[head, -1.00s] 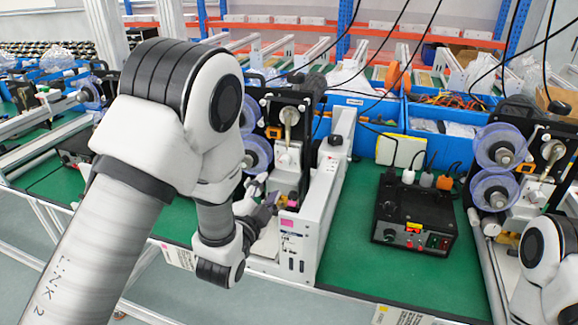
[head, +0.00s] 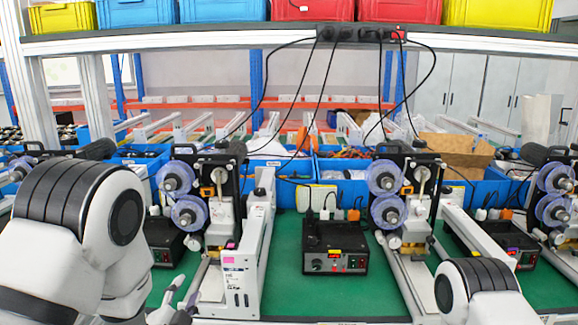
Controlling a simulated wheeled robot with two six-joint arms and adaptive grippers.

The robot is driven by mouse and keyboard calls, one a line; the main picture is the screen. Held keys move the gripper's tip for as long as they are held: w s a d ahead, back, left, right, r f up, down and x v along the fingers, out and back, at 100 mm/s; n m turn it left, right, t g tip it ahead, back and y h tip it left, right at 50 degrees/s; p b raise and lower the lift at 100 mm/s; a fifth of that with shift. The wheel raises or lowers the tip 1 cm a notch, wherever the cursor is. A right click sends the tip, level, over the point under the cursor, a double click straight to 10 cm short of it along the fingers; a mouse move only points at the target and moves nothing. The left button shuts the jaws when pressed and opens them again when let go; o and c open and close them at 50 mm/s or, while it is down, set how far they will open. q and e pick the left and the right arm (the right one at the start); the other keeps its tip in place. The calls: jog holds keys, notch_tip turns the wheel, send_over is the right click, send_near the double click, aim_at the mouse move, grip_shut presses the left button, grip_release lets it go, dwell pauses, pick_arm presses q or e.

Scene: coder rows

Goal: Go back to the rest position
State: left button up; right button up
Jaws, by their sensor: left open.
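My left arm comes in at the lower left. Its gripper (head: 176,298) shows only partly at the bottom edge, open, in front of the left coder machine (head: 222,215). Nothing shows between its fingers, and they look apart from the machine. The white side panel (head: 250,258) of that machine stands to the right of the gripper. My right arm shows only as a rounded joint at the bottom right. Its gripper is outside the picture.
A black control box (head: 335,245) sits on the green bench (head: 286,285) between two coder machines. Another coder machine (head: 410,200) stands right of centre. Blue bins (head: 350,190) line the back. A shelf with coloured crates (head: 215,10) spans the top, and black cables hang from it.

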pick_arm(q)
jog(key=s+a+f+n+g, duration=0.1)
jog(key=s+f+g, duration=0.1)
jog(key=s+f, duration=0.35)
jog(key=s+a+f+n+g+y, duration=0.1)
jog(key=s+f+g, duration=0.15)
jog(key=f, duration=0.65)
jog(key=s+a+f+n+g, duration=0.1)
jog(key=s+f+g, duration=0.2)
jog(key=f, duration=0.5)
jog(key=s+f+n+g, duration=0.4)
jog(key=s+g, duration=0.1)
jog(key=s, duration=0.6)
jog(key=s+f+n+g, duration=0.4)
jog(key=s+f+g, duration=0.1)
jog(key=s, duration=0.5)
jog(key=shift+s+a+f+n+h, duration=0.15)
jog(key=shift+s+a+n+h, duration=0.05)
jog(key=shift+s+n+h, duration=0.2)
